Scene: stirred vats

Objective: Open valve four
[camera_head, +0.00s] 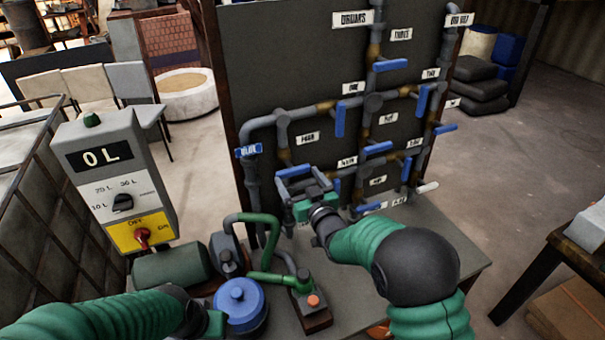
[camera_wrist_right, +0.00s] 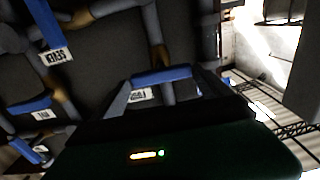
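The valve board (camera_head: 300,75) carries grey pipes with blue lever handles. A label reading FOUR (camera_wrist_right: 140,95) shows in the right wrist view, close to a blue handle (camera_wrist_right: 162,75). In the head view this handle (camera_head: 293,171) appears at the board's lower left, lying roughly level. My right gripper (camera_head: 303,184) is at this handle. Its two fingers stand wide apart in the right wrist view (camera_wrist_right: 163,88), with the handle across the space between their tips. Contact is unclear. My left arm (camera_head: 110,320) comes in at bottom left; its gripper end is mostly hidden beside a blue-lidded vessel (camera_head: 238,300).
A control box (camera_head: 115,185) reading 0 L stands at left. A green hose (camera_head: 255,220) and a base with an orange button (camera_head: 313,301) are in front of the board. Other blue handles (camera_head: 340,118) are close above. A wooden table (camera_head: 560,245) stands at right.

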